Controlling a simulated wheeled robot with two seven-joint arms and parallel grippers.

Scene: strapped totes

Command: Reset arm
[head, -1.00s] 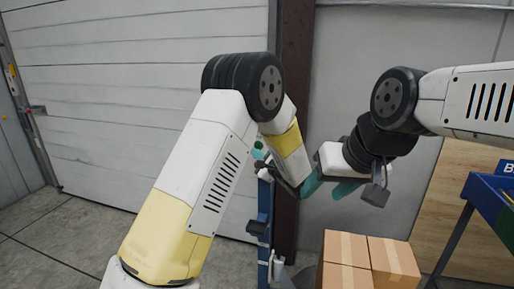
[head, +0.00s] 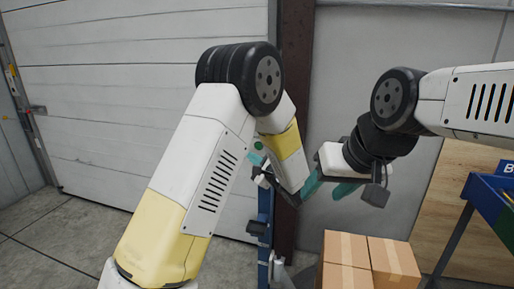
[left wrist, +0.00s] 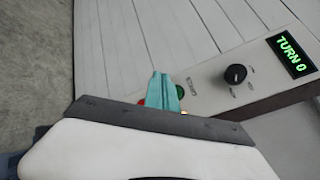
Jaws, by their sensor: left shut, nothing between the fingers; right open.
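My left gripper (head: 256,159) is mostly hidden behind my left arm in the head view; a bit of its teal fingers shows. In the left wrist view its teal fingers (left wrist: 162,90) are together with nothing between them. They point at a grey panel (left wrist: 215,95) and partly cover a green button (left wrist: 180,92) and a red button. I cannot tell whether the fingertips touch the panel. My right gripper (head: 328,190) is open and empty, its teal fingers apart, to the right of the left forearm.
The panel carries a black knob (left wrist: 236,74) and a display (left wrist: 291,55) reading "TURN 0". A blue post (head: 265,215) stands below the left gripper. Cardboard boxes (head: 368,262) are below the right gripper, and a blue bin (head: 492,205) is at the right edge.

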